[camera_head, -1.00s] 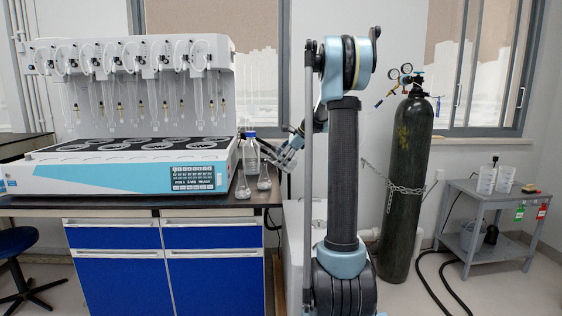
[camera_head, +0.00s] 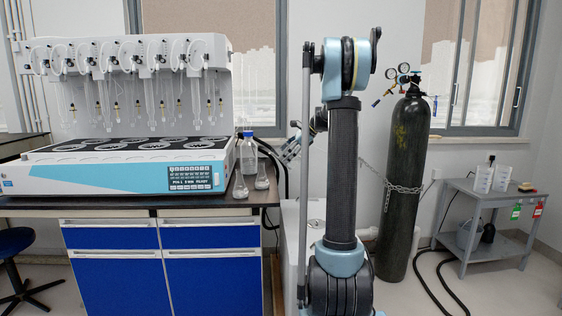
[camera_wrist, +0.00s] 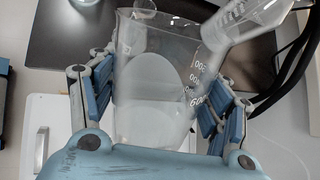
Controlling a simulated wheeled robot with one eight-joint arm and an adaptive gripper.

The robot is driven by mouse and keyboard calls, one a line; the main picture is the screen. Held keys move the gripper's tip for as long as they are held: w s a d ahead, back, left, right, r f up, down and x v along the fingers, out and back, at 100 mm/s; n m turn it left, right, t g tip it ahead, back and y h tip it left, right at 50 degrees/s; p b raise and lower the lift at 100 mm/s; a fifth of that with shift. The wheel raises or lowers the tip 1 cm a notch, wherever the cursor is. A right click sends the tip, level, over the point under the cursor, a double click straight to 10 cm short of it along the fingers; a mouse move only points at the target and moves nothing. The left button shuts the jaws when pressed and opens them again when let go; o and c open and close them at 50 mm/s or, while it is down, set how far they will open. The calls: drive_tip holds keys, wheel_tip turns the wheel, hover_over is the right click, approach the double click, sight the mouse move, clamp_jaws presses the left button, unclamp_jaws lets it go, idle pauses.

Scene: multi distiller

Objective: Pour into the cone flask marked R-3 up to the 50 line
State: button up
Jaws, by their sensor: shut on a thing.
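My gripper (camera_head: 288,152) is just right of the bench end in the head view. In the wrist view my gripper (camera_wrist: 158,105) is shut on a clear graduated beaker (camera_wrist: 128,120). A pale area shows inside the beaker; I cannot tell the liquid level. Two clear cone flasks stand near the bench's right end: the left flask (camera_head: 240,188) and the right flask (camera_head: 262,178). Their marks are too small to read. A clear graduated vessel (camera_wrist: 255,15), apparently a cone flask, shows at the wrist view's upper right, partly overlapping the beaker's edge.
A blue-capped bottle (camera_head: 249,155) stands behind the flasks. The large white distiller (camera_head: 110,178) fills the bench to their left. Dark hoses (camera_head: 275,165) hang by the bench end. A gas cylinder (camera_head: 408,180) and a grey cart (camera_head: 488,198) stand at right.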

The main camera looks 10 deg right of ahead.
drive_tip(key=shift+d+r, duration=0.45)
wheel_tip(320, 180, down, 2)
drive_tip(key=y, duration=0.2)
drive_tip(key=shift+a+y, duration=0.1)
drive_tip(key=shift+y, duration=0.3)
drive_tip(key=shift+a+f+m+y, duration=0.1)
drive_tip(key=shift+f+m+y, duration=0.1)
drive_tip(key=shift+m+y, duration=0.1)
drive_tip(key=shift+f, duration=0.1)
drive_tip(key=shift+a+f+m+y, duration=0.3)
drive_tip(key=shift+f+y, duration=0.35)
drive_tip(key=shift+y, duration=0.45)
drive_tip(key=shift+a+f+t+y, duration=0.2)
drive_tip(key=shift+f+t+y, duration=0.1)
drive_tip(key=shift+y, duration=0.2)
